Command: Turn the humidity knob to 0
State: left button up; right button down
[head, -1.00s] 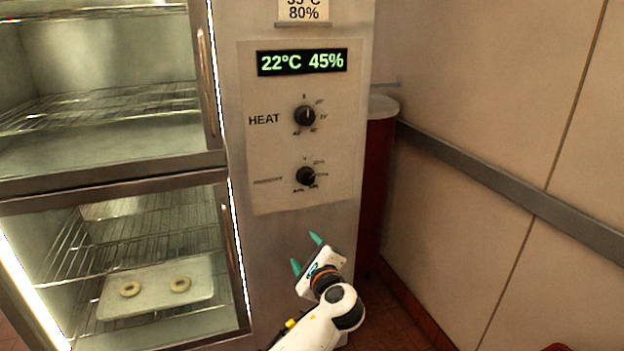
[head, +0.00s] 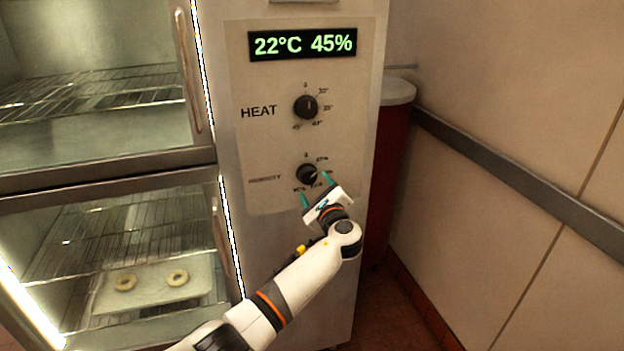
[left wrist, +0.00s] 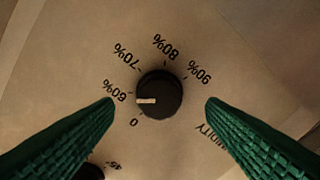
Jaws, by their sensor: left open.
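The humidity knob (head: 307,174) is a round black dial low on the oven's control panel. In the left wrist view the humidity knob (left wrist: 166,88) sits centred between my fingers, its white mark pointing left, close to the 60% label and just above 0. Labels for 70%, 80% and 90% run around its rim. My left gripper (head: 316,188) is just in front of the panel below the knob. In the wrist view its green fingers (left wrist: 160,104) are wide open, one on each side of the knob and apart from it. My right gripper is not in view.
The heat knob (head: 305,107) is above the humidity knob. The display (head: 303,44) reads 22°C 45%. At left is a glass-doored cabinet with racks and a tray (head: 150,299) holding two rings. A red bin (head: 380,170) and a wall rail (head: 520,180) are at right.

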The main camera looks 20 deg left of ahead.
aim_at(310, 178)
pick_arm(q)
jog(key=shift+x, duration=2)
jog(key=c, duration=1)
jog(key=shift+f+n+b, duration=0.2)
jog(key=shift+n+b, duration=0.4)
jog(key=shift+b, duration=0.4)
jog(key=n+b, duration=0.5)
jog(key=b, duration=0.2)
jog(key=shift+n+b, duration=0.3)
jog(key=shift+n, duration=0.1)
jog(key=shift+r+n+b, duration=0.2)
jog(key=shift+n+b, duration=1.3)
jog(key=shift+b, duration=0.1)
